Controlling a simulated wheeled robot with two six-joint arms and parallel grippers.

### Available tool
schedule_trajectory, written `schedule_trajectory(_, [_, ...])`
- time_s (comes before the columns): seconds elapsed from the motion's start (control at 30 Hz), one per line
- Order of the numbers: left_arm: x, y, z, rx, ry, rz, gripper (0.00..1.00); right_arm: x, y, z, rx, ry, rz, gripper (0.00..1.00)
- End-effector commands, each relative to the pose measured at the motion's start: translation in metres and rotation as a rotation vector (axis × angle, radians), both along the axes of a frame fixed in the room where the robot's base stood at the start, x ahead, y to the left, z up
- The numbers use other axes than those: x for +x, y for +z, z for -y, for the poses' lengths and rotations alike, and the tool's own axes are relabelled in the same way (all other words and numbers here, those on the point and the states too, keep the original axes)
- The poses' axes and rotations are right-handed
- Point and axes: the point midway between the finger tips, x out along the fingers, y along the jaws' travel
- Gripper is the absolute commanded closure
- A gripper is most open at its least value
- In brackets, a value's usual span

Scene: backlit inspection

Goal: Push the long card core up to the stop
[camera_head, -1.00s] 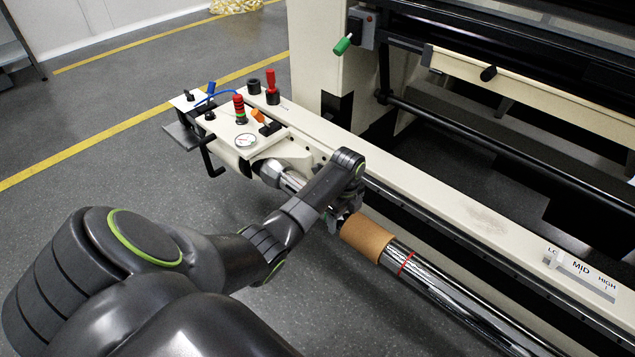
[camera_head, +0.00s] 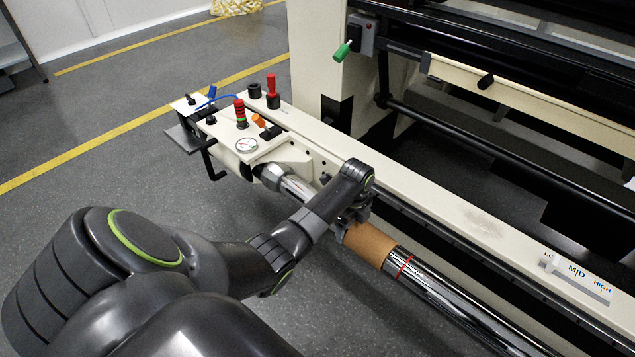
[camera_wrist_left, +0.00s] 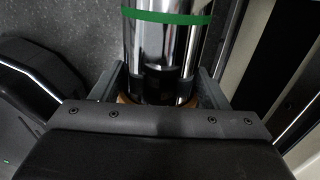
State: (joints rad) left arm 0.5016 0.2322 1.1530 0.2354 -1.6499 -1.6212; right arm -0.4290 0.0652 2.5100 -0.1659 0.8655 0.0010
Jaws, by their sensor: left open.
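The brown card core (camera_head: 369,245) sits around the chrome shaft (camera_head: 455,304), just left of a red ring (camera_head: 404,267) with a small gap of bare shaft between. My left gripper (camera_head: 352,214) is open at the core's left end, its fingers on both sides of the shaft. In the left wrist view the open fingers (camera_wrist_left: 160,88) straddle the shaft, and a sliver of brown core edge (camera_wrist_left: 126,98) shows by them. Whether they touch the core is hidden. A green band (camera_wrist_left: 165,17) circles the shaft there. I cannot tell which part is the stop.
A cream machine beam (camera_head: 450,210) runs close behind the shaft. A MID/HIGH scale (camera_head: 580,280) is at right. Open floor (camera_head: 100,150) lies left.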

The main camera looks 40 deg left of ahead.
Motion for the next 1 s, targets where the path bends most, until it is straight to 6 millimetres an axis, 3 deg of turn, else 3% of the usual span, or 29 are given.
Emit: schedule_trajectory(1.0, [-0.002,0.000,0.022,0.000,0.000,-0.001,0.32,0.000,0.012,0.000,0.000,0.000,0.000,0.64])
